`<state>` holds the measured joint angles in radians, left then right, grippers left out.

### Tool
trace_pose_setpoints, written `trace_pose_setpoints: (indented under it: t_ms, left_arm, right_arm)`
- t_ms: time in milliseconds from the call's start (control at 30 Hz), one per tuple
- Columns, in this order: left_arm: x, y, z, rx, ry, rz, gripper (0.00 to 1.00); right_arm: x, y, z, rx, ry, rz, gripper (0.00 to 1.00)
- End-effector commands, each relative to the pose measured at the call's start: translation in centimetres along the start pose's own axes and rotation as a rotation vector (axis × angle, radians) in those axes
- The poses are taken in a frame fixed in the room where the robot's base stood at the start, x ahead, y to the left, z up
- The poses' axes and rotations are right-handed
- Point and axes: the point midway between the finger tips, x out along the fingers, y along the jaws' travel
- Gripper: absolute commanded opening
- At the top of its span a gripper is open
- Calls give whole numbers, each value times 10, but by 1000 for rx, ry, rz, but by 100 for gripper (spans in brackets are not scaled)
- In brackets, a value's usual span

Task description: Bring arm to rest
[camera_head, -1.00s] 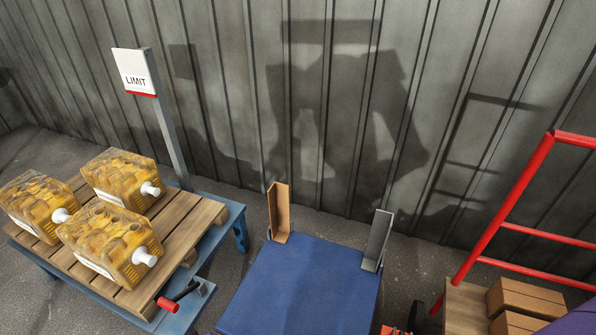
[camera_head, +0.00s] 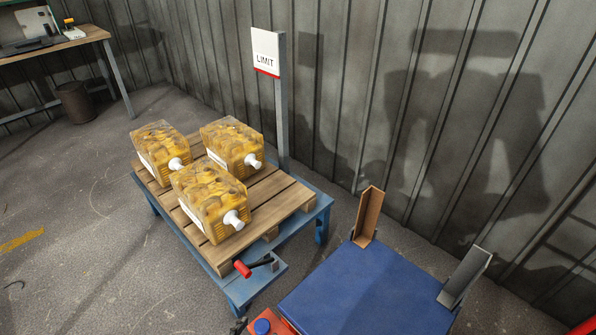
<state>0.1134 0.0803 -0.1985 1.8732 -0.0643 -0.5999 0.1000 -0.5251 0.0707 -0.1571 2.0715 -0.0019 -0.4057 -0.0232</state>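Three jerry cans filled with something yellow-amber, each with a white cap, stand on a wooden pallet (camera_head: 290,195). One can (camera_head: 158,150) is at the left, one (camera_head: 232,146) at the back right and one (camera_head: 208,203) at the front. The pallet lies on a blue stand (camera_head: 325,215). Neither of my arms shows clearly, and I see no gripper fingers in the head view. A small dark part at the bottom edge is too cut off to identify.
A LIMIT sign (camera_head: 265,52) stands on a post behind the pallet. A blue-topped platform (camera_head: 365,295) with two corner uprights is at the lower right. A red-handled crank (camera_head: 243,269) juts from the stand. A workbench (camera_head: 60,45) and a bin (camera_head: 78,103) are far left; the left floor is open.

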Motion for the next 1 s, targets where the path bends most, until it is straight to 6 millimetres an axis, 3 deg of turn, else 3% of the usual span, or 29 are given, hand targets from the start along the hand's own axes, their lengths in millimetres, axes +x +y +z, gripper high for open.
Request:
trace_pose_setpoints:
  t_ms: [33,300,567,700,867,1000]
  left_arm:
    - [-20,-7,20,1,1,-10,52]
    - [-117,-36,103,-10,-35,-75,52]
    - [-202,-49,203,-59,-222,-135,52]
    - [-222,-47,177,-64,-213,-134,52]
    - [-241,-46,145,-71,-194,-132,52]
    - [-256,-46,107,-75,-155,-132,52]
  right_arm:
    - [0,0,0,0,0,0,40]
    - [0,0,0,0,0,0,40]
    - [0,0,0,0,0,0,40]
    - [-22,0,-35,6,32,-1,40]
    - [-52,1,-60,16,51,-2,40]
    - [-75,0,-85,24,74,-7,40]
